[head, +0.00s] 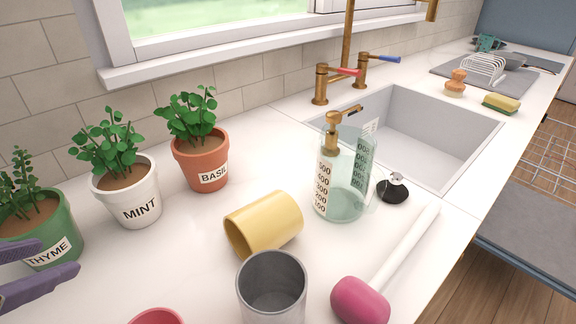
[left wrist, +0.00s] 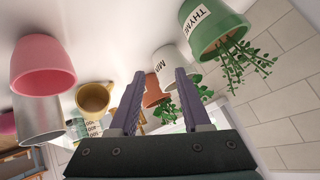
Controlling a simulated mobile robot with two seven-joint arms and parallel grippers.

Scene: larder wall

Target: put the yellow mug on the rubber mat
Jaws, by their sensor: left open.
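The yellow mug (head: 263,225) lies on its side on the white counter, between the basil pot and the grey tumbler. In the left wrist view the yellow mug (left wrist: 93,98) shows its open mouth and a handle. A grey mat (head: 448,74), which looks like the rubber mat, lies on the counter beyond the sink with a dish rack on it. My left gripper (head: 58,256) is open and empty by the thyme pot at the left edge, well left of the mug. Its fingers also show in the left wrist view (left wrist: 160,74). My right gripper is not in view.
A grey tumbler (head: 272,285) and a pink cup (head: 155,318) stand in front of the mug. A clear jug (head: 340,190) stands right of it, near a pink-headed tool (head: 362,301). Potted basil (head: 205,158), mint (head: 128,195) and thyme (head: 60,240) line the left. The sink (head: 430,135) lies before the mat.

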